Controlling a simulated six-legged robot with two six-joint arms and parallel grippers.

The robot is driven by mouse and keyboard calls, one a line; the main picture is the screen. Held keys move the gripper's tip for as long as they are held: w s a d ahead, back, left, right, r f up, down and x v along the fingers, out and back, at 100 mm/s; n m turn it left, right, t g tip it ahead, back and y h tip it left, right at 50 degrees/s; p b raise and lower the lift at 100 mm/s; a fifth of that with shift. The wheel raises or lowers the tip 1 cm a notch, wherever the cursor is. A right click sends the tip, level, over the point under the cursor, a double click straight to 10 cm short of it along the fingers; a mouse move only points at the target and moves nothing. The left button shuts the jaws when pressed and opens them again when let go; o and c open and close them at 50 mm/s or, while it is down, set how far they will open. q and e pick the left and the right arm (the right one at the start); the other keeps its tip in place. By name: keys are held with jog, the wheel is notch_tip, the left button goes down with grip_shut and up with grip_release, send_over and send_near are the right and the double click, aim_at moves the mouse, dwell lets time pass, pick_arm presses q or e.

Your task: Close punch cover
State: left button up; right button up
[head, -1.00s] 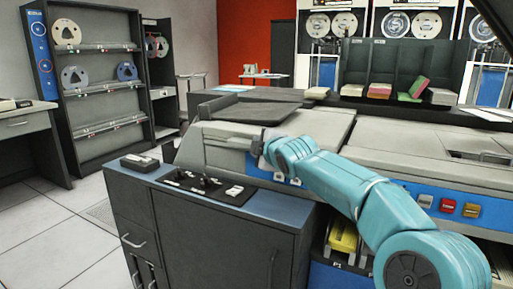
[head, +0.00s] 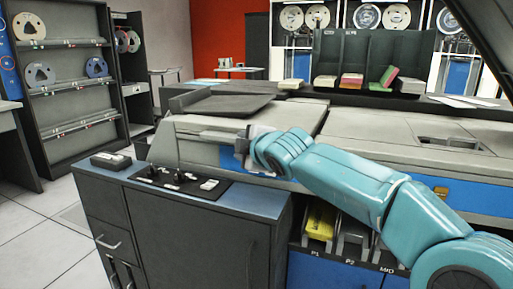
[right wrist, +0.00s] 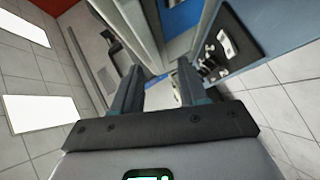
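The light grey punch machine (head: 290,118) stands in the middle of the head view, with a cover section at its left end (head: 195,153). A dark slanted panel (head: 488,38) rises at the upper right; I cannot tell which part is the punch cover. My right gripper (head: 205,135) lies along the front of the left end section, at the end of my teal arm. In the right wrist view its two dark fingers (right wrist: 156,88) are apart, with grey and blue machine surfaces beyond them. I cannot tell whether they touch. My left gripper is not in view.
A blue-topped dark cabinet (head: 200,235) with a switch panel (head: 180,180) and a small box (head: 110,160) stands in front. Card trays (head: 320,222) sit lower right. Card stacks (head: 352,80) stand behind. The tiled floor (head: 45,235) at left is clear.

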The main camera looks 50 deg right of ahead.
jog(key=v, duration=0.9)
jog(key=shift+a+r+p, duration=0.25)
jog(key=shift+p, duration=0.15)
